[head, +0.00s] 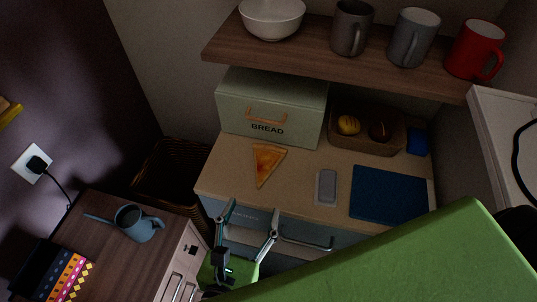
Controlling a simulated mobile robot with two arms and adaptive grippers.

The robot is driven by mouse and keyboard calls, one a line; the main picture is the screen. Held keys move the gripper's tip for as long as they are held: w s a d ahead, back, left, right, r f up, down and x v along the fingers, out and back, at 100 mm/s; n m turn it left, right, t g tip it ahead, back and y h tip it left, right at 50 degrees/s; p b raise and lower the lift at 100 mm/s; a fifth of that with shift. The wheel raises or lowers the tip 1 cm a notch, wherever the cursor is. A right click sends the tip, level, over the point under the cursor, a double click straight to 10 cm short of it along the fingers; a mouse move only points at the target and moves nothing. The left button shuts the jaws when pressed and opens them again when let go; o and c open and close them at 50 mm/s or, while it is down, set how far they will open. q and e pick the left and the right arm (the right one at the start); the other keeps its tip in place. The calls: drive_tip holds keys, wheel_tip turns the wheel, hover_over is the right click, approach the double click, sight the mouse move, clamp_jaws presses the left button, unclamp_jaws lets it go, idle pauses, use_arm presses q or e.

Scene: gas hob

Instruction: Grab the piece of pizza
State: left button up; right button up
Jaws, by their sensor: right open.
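The piece of pizza (267,163) lies flat on the wooden counter (226,179), in front of the bread box. It is a triangular slice whose narrow tip points toward the front edge. My right gripper (254,206) is open and empty, with its two fingers spread toward the counter. In the picture it is below the slice, over the counter's front edge and drawers, apart from the pizza. Its height above the counter is hard to judge. My left gripper is not in view.
A bread box (270,106) stands behind the pizza. A grey object (326,187) and a blue board (388,195) lie to its right. A basket with food (366,137) is at the back right. A shelf (300,58) with a bowl and mugs overhangs. My green arm covers the lower right.

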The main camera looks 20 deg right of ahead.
drive_tip(key=p, duration=0.2)
approach(264, 166)
drive_tip(key=shift+w+d+f, duration=0.1)
drive_tip(key=shift+w+d, duration=0.35)
drive_tip(key=shift+d, duration=0.35)
drive_tip(key=shift+w+d+f, duration=0.2)
drive_tip(key=shift+w+d, duration=0.1)
drive_tip(key=shift+w, duration=0.1)
drive_tip(key=shift+w+d+r, duration=0.1)
drive_tip(key=shift+w, duration=0.25)
drive_tip(key=p+x, duration=0.2)
drive_tip(key=x, duration=0.1)
drive_tip(key=shift+w, duration=0.45)
drive_tip(key=shift+w+d+f, duration=0.2)
drive_tip(key=shift+w+f, duration=0.1)
drive_tip(key=shift+w, duration=0.05)
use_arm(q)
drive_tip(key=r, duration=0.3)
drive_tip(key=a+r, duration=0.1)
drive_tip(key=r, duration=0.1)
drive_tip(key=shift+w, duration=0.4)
use_arm(e)
drive_tip(key=c, duration=1.6)
